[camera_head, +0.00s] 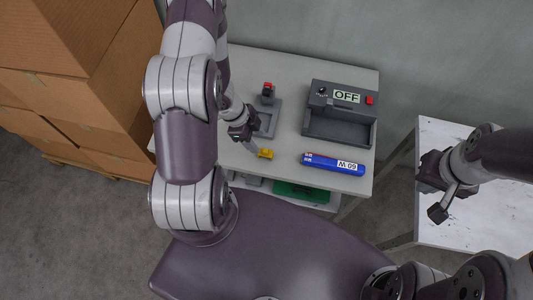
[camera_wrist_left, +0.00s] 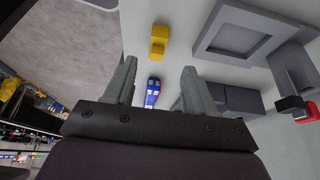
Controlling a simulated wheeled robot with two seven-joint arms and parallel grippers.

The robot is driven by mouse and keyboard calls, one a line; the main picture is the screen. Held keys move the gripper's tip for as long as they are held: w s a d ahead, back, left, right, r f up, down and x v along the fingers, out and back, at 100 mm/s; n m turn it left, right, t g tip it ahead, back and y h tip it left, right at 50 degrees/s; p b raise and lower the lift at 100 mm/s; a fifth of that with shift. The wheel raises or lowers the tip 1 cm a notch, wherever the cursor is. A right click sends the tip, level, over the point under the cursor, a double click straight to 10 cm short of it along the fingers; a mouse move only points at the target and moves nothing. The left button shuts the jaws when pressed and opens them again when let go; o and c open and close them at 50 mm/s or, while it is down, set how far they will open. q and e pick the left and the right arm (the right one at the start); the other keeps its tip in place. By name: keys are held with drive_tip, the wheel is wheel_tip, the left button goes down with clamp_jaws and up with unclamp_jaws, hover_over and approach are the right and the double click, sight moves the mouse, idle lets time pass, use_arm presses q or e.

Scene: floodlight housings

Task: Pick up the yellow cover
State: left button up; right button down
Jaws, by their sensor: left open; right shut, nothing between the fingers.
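The small yellow cover (camera_head: 265,154) lies on the light grey table (camera_head: 290,65), near its front edge. In the left wrist view the yellow cover (camera_wrist_left: 158,42) is just past the fingertips, roughly centred between them across the picture. My left gripper (camera_head: 250,147) is right beside the cover, to its left in the head view. Its fingers stand apart in the left wrist view (camera_wrist_left: 160,68), with nothing held. My right gripper (camera_head: 437,207) is shut and empty, over the white table at the right, far from the cover.
A blue "60 W" box (camera_head: 333,164) lies right of the cover. A dark grey tester marked OFF (camera_head: 340,108) stands behind it. A grey fixture (camera_head: 267,118) with a red-topped part (camera_head: 267,88) is behind the cover. Cardboard boxes (camera_head: 80,65) stand at the left. A white table (camera_head: 495,215) is at right.

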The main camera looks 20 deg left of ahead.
sight(265, 150)
use_arm(q)
drive_tip(key=d+f, duration=0.1)
drive_tip(key=f, duration=0.1)
drive_tip(key=d+f, duration=0.1)
drive_tip(key=shift+w+d+f, duration=0.25)
drive_tip(key=shift+d, duration=0.05)
drive_tip(key=x, duration=0.2)
drive_tip(key=shift+s+f, duration=0.25)
drive_tip(key=shift+f, duration=0.4)
drive_tip(key=shift+a, duration=0.1)
drive_tip(key=shift+w, duration=0.1)
use_arm(e)
drive_tip(key=shift+w+d+f, duration=0.3)
drive_tip(key=shift+d+f, duration=0.05)
drive_tip(key=shift+d, duration=0.1)
use_arm(q)
drive_tip(key=c, duration=0.9)
drive_tip(key=shift+c, duration=0.4)
use_arm(e)
drive_tip(key=shift+s, duration=0.1)
